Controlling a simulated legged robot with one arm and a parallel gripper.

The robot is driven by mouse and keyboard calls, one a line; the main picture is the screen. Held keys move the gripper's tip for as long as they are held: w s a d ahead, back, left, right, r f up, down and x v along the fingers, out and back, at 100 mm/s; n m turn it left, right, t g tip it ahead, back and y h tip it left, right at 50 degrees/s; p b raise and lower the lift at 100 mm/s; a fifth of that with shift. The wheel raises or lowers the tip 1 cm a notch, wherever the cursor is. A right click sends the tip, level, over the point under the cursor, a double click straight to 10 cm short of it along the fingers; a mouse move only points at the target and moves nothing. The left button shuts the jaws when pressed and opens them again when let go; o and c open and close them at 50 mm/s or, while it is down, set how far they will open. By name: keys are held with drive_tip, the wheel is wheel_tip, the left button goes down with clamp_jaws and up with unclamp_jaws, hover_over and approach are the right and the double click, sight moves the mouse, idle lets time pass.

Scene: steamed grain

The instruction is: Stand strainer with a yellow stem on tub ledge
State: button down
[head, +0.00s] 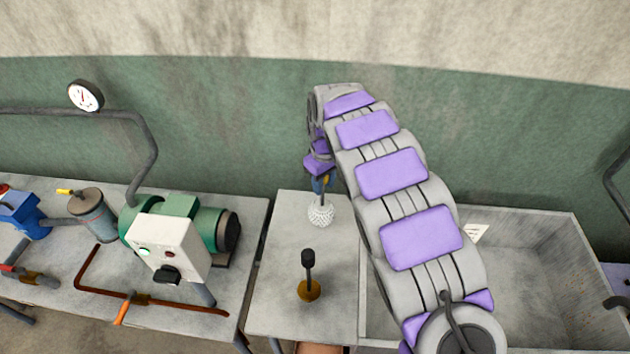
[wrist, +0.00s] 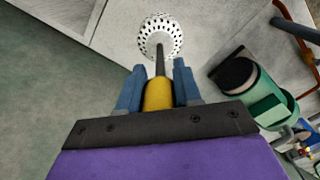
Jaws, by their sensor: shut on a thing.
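The strainer (head: 321,214) has a white perforated round head, a dark shaft and a yellow stem. It also shows in the wrist view (wrist: 160,37). My gripper (wrist: 161,82) is shut on the yellow stem, one blue finger on each side, with the perforated head pointing away from the fingers. In the head view my gripper (head: 322,184) is above the back of the grey ledge (head: 275,285), head of the strainer down. I cannot tell whether the head touches the ledge. The tub (head: 535,222) is a grey basin right of the ledge, partly hidden by my arm.
A second tool with a dark handle and brown-yellow base (head: 309,289) stands upright on the ledge's front part. A green motor with a white control box (head: 172,247) sits on the bench to the left. Pipes and a gauge (head: 85,96) are further left. The ledge between is clear.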

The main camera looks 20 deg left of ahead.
drive_tip(key=w+a+f, duration=0.1)
drive_tip(key=f, duration=0.1)
drive_tip(key=w+a+f, duration=0.2)
drive_tip(key=shift+w+b, duration=0.15)
drive_tip(key=shift+b, duration=0.2)
idle(0.5)
drive_tip(key=c, duration=1.2)
unclamp_jaws()
drive_tip(key=o, duration=0.4)
drive_tip(key=shift+a, duration=0.15)
drive_tip(key=shift+r, duration=0.1)
wheel_tip(320, 180, up, 12)
drive_tip(key=shift+p, duration=0.7)
